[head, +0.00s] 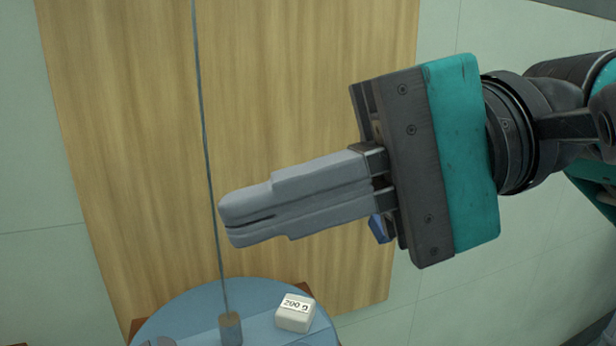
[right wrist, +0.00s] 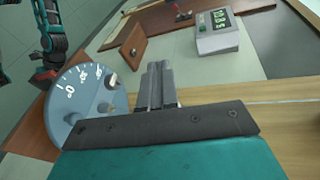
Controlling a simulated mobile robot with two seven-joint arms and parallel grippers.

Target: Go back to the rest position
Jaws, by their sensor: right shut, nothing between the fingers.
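My right gripper (head: 232,218) reaches in from the right in the head view. Its two long grey fingers lie together, shut and empty, pointing left. They are in front of the wooden surface and higher in the picture than the blue disc (head: 180,312). In the right wrist view the same gripper (right wrist: 157,68) shows its fingers side by side with nothing held. My left gripper does not show in the head view.
On the disc are a white block marked 200 g (head: 295,313) and a small cylinder (head: 230,328) with a thin rod rising past my fingertips. The wrist view shows the disc's scale (right wrist: 65,95) and a box with a green display (right wrist: 220,32).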

